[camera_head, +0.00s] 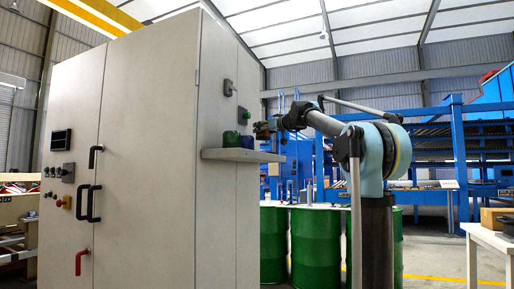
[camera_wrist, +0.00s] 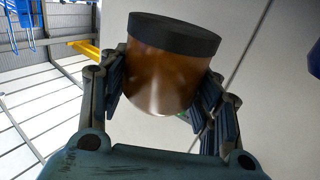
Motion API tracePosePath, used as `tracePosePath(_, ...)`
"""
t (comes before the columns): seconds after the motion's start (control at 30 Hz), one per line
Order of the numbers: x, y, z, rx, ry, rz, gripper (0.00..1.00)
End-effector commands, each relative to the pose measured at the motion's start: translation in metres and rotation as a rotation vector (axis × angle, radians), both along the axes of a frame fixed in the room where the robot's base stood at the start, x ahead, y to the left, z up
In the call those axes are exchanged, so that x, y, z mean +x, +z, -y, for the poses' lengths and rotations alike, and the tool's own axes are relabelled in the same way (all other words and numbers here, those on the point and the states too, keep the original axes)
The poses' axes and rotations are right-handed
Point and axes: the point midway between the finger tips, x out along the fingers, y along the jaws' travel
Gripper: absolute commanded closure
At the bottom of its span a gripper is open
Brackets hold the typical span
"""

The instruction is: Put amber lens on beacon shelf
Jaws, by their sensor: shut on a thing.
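The amber lens (camera_wrist: 165,80), a brown translucent cup shape with a dark rim band, sits between the two fingers of my gripper (camera_wrist: 163,92) in the wrist view. Both fingers press on its sides. In the head view my gripper (camera_head: 264,129) is at the right end of the beacon shelf (camera_head: 238,155), a little above it. The lens is too small to make out clearly there. The shelf is a grey ledge on the side of a tall cabinet. A green lens (camera_head: 231,139) and a blue lens (camera_head: 246,142) stand on it.
The grey cabinet (camera_head: 140,150) rises beside the shelf, with a dark fitting (camera_head: 228,88) and a green fitting (camera_head: 243,115) on its side above the shelf. Green drums (camera_head: 316,245) stand below and to the right. A dark blue object (camera_wrist: 315,60) shows at the wrist view's right edge.

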Motion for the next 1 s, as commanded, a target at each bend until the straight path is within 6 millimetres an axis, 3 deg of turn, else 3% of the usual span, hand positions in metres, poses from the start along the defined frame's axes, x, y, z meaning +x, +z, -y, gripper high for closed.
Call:
tracePosePath(0.17,0.012,0.0,-0.035,0.0,0.003,0.0,0.68)
tracePosePath(0.3,0.011,-0.022,-0.03,0.0,-0.001,0.0,0.68)
tracePosePath(0.57,0.011,-0.037,-0.03,0.0,0.0,0.0,0.68)
tracePosePath(0.8,0.011,-0.067,-0.032,0.0,0.0,0.0,0.68)
tracePosePath(1.0,0.012,-0.07,-0.033,0.0,0.0,0.0,0.68)
